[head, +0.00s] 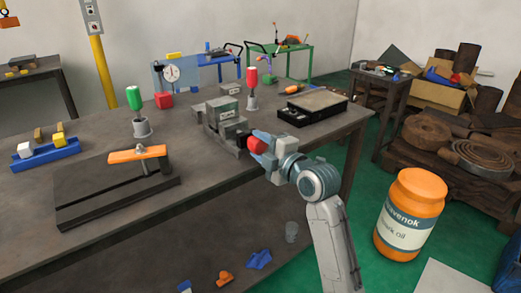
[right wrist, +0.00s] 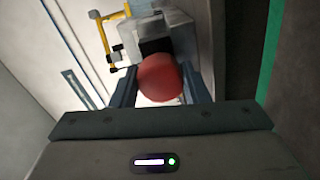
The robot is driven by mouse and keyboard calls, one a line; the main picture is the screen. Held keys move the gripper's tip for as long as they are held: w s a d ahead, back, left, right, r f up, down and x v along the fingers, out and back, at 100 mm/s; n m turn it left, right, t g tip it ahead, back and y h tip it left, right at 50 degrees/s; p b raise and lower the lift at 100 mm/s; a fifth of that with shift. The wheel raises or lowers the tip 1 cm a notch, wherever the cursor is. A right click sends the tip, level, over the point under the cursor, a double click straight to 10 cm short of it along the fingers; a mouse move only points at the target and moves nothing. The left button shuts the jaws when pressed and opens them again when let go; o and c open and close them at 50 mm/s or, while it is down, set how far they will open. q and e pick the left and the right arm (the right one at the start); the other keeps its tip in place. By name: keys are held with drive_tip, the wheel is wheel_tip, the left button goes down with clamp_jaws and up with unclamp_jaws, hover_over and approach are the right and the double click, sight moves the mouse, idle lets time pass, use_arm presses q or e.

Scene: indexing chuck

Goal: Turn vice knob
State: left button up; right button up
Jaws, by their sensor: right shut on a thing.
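The vice (head: 222,122) is a grey metal block assembly on the workbench, near its right front edge. Its red knob (head: 258,145) faces the front of the bench. My right gripper (head: 262,143) reaches in from the lower right and is shut on the red knob. In the right wrist view the round red knob (right wrist: 160,78) sits between the two fingers, with the grey vice body (right wrist: 160,30) behind it. The knob's far side is hidden. My left gripper is not in view.
On the workbench (head: 200,165) stand a black tray (head: 312,107), a dark plate with an orange handle (head: 138,154), a blue holder with blocks (head: 45,153), and green-topped (head: 134,98) and red-topped (head: 252,77) tools. An orange oil jar (head: 410,213) stands right of my arm.

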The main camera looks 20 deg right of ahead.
drive_tip(key=n+b, duration=0.1)
drive_tip(key=n, duration=0.3)
drive_tip(key=shift+f, duration=0.2)
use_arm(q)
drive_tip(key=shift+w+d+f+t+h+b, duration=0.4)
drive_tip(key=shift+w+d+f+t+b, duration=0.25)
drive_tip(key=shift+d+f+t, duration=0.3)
use_arm(e)
drive_tip(key=shift+n, duration=1.9)
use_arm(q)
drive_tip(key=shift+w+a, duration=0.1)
use_arm(e)
drive_tip(key=shift+r, duration=0.1)
drive_tip(key=o, duration=1)
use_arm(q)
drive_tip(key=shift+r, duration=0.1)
use_arm(e)
drive_tip(key=v, duration=1)
drive_tip(key=shift+s, duration=0.4)
